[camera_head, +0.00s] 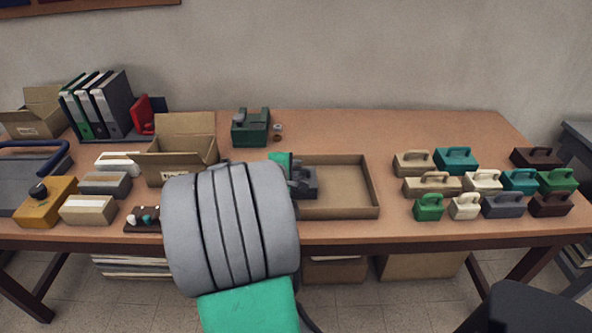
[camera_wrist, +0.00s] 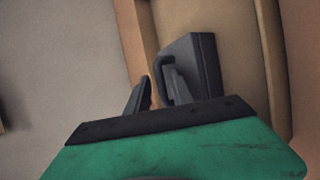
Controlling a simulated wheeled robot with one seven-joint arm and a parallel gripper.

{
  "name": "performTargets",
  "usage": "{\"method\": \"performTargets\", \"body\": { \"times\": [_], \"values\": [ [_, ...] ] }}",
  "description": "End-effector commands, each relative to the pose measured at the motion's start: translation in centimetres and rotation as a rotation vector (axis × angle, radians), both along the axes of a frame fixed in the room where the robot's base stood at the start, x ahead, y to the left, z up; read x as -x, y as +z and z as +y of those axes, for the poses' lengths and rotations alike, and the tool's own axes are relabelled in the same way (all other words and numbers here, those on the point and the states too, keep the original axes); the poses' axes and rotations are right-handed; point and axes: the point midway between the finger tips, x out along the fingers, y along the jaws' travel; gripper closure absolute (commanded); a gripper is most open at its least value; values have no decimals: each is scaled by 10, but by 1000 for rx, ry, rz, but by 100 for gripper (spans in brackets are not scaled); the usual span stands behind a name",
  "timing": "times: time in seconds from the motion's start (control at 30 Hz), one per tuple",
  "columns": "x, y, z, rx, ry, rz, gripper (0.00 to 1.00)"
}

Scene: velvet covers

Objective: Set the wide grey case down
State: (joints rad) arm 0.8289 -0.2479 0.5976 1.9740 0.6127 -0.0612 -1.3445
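The wide grey case (camera_head: 311,184) is dark grey and boxy. It shows at the left end of the shallow brown tray (camera_head: 345,211), partly hidden by my gripper. In the wrist view the case (camera_wrist: 205,62) stands beyond the fingers, its looped handle (camera_wrist: 161,72) towards them. My gripper (camera_wrist: 157,82) has one dark finger on the left of the handle and a grey finger on its right. I cannot tell whether the fingers press on the handle, or whether the case rests on the tray floor.
Several small handled cases (camera_head: 427,184) stand on the right of the table. An open cardboard box (camera_head: 181,166), a green case (camera_head: 250,131) and a dark block with small pieces (camera_head: 143,220) are to the left. The tray's middle and right are empty.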

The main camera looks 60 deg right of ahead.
Motion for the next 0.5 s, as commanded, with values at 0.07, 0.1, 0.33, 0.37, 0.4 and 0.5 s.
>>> {"method": "performTargets", "body": {
  "times": [0.07, 0.1, 0.33, 0.37, 0.4, 0.5],
  "values": [
    [0, 0, 0, 0, 0, 0, 66],
    [0, 0, 0, 0, 0, 0, 66],
    [0, 3, 1, 1, 1, -1, 66],
    [-1, 4, 3, 1, 1, -1, 66],
    [-1, 7, 7, 1, 3, -2, 66],
    [-1, 17, 24, 3, 6, -2, 66]
  ]
}}
